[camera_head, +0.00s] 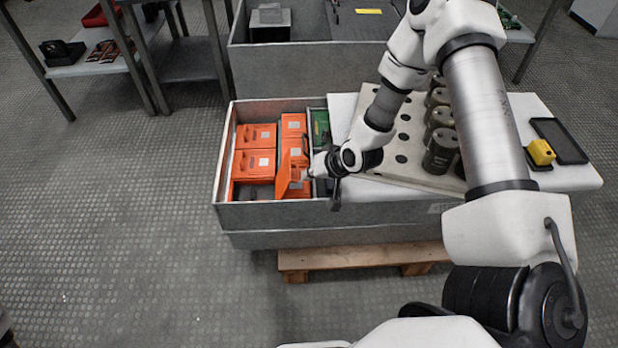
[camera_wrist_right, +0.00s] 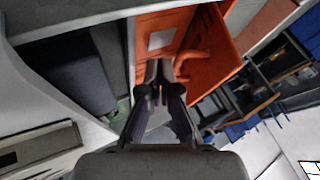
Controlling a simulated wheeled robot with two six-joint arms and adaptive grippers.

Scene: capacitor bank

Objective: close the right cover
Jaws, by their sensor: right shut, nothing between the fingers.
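An orange cover (camera_head: 290,178) stands tilted up at the front of the middle column of orange cases in the grey metal crate (camera_head: 225,170). In the right wrist view the orange cover (camera_wrist_right: 222,45) stands at an angle beside an orange surface with a pale label. An orange handle-like part (camera_wrist_right: 192,66) shows near it. My right gripper (camera_head: 313,173) is just right of the tilted cover, low over the crate. In the right wrist view its fingers (camera_wrist_right: 158,75) are shut and empty, close to the orange parts; I cannot tell whether they touch. My left gripper is not in view.
Other orange cases (camera_head: 254,165) fill the crate's left side, and a green item (camera_head: 320,125) is behind my wrist. A light plate (camera_head: 408,150) with dark cylinders (camera_head: 440,150) and a yellow block (camera_head: 541,151) are to the right. Floor is clear at left.

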